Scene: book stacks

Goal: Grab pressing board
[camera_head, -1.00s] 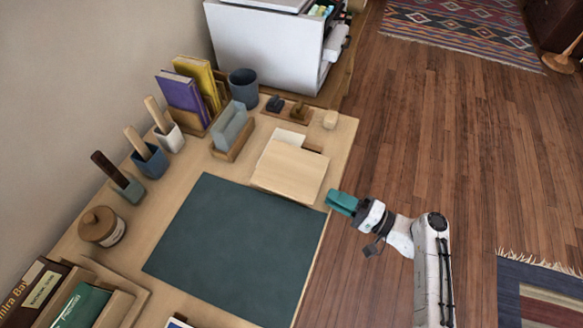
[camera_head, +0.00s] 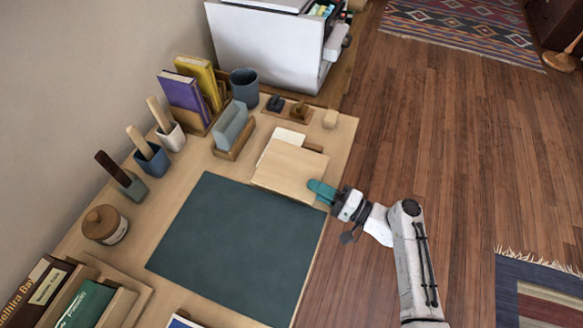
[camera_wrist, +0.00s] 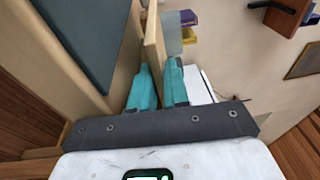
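The pressing board, a pale flat wooden board (camera_head: 288,167), lies at the desk's right side, by the far edge of the dark green mat. In the wrist view its edge (camera_wrist: 155,42) runs upright between the two teal fingers. My gripper (camera_head: 322,191) is at the board's near right corner, coming in from the right side of the desk. The fingers (camera_wrist: 160,82) stand on either side of the board edge with a narrow gap. They look open around it; contact is not clear.
The dark green mat (camera_head: 235,245) covers the desk middle. A grey-blue block in a wooden holder (camera_head: 233,131), a dark cup (camera_head: 244,87), books (camera_head: 185,98) and a lidded jar (camera_head: 104,225) stand along the back. Open floor lies right of the desk.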

